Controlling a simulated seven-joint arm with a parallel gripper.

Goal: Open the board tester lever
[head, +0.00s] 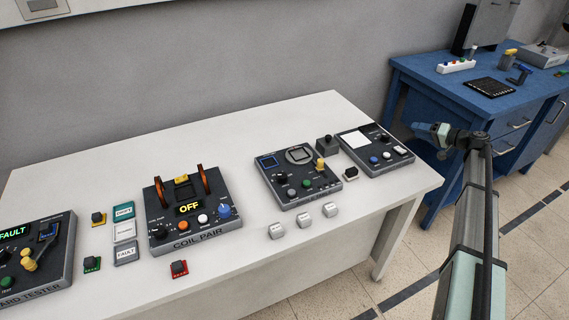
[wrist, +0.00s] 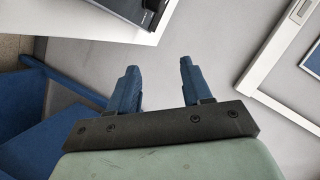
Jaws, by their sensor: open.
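The board tester (head: 50,270) is a dark box at the left edge of the white table in the head view, partly cut off by the frame. Its display reads "FAULT" in green. A lever with a yellow handle (head: 29,264) is on its top face. My gripper (head: 422,128) is far to the right, beyond the table's right end. In the wrist view my gripper (wrist: 158,82) shows two blue fingers wide apart, with nothing between them.
The coil pair box (head: 195,220) reads "OFF" and stands right of the tester. Small colored blocks and label tiles (head: 124,231) lie between them. Two more panels (head: 297,178) stand to the right. A blue bench (head: 430,75) is behind my arm.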

